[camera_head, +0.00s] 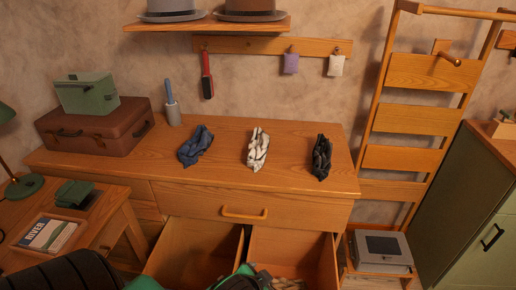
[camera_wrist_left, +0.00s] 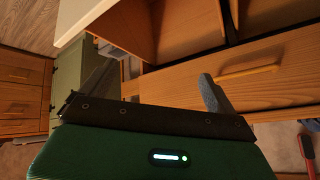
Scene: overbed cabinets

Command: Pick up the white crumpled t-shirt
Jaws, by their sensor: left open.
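The white crumpled t-shirt (camera_head: 257,148), with dark markings, lies on the wooden dresser top (camera_head: 222,140), between a blue crumpled garment (camera_head: 195,146) and a black one (camera_head: 321,158). My left gripper (camera_wrist_left: 155,92) is open in the left wrist view, its two fingers apart with nothing between them, in front of the open drawer. In the head view my left arm comes in at the bottom edge, low and well short of the t-shirt. The t-shirt is not in the left wrist view. My right gripper is not in view.
A divided drawer (camera_head: 192,248) stands open below the dresser top; some pale crumpled cloth (camera_head: 288,283) lies in its right part. A brown suitcase (camera_head: 95,128) and a lint roller (camera_head: 172,104) stand at the back left. The hat shelf (camera_head: 208,24) hangs above.

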